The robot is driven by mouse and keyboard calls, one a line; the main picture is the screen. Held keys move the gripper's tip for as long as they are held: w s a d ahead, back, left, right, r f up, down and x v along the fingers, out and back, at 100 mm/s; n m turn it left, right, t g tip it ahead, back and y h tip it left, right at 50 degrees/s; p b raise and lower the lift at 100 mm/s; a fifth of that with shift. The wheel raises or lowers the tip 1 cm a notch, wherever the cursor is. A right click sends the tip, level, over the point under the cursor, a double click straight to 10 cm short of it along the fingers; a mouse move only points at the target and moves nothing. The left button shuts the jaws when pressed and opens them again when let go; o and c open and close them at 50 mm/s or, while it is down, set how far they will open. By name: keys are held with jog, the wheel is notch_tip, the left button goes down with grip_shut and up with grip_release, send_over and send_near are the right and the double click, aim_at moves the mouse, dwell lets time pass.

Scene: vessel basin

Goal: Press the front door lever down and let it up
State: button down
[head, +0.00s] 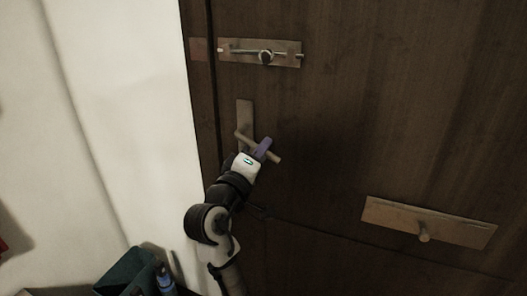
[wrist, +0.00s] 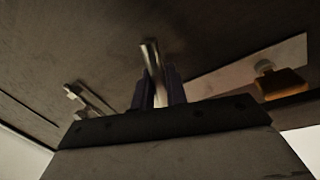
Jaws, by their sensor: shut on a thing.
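The front door lever (head: 273,157) is a thin metal bar on an upright backplate (head: 244,112) near the left edge of the dark wooden door. The bar slopes down to the right, more steeply than the other door fittings. My gripper (head: 263,147) is at the bar, its purple fingers shut on it. In the wrist view, the lever (wrist: 151,62) shows as a pale bar between the two dark fingers of my gripper (wrist: 159,85). Part of the lever is hidden behind my fingers.
A slide bolt (head: 260,52) sits above the lever. A metal plate with a knob (head: 430,222) is lower right on the door. A pale wall (head: 120,110) stands at the left. A dark green container (head: 132,272) and a bottle (head: 164,279) are at the lower left.

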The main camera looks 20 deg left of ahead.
jog(key=shift+a+f+m+b, duration=0.3)
jog(key=shift+f+m+b, duration=0.25)
jog(key=shift+m, duration=0.65)
jog(key=shift+f, duration=0.1)
jog(key=c, duration=1.5)
grip_release()
jog(key=b+v, duration=0.2)
jog(key=v, duration=1.1)
jog(key=shift+s+a+h, duration=0.25)
jog(key=shift+s+h, duration=0.15)
jog(key=shift+a+r, duration=0.1)
jog(key=shift+r, duration=0.1)
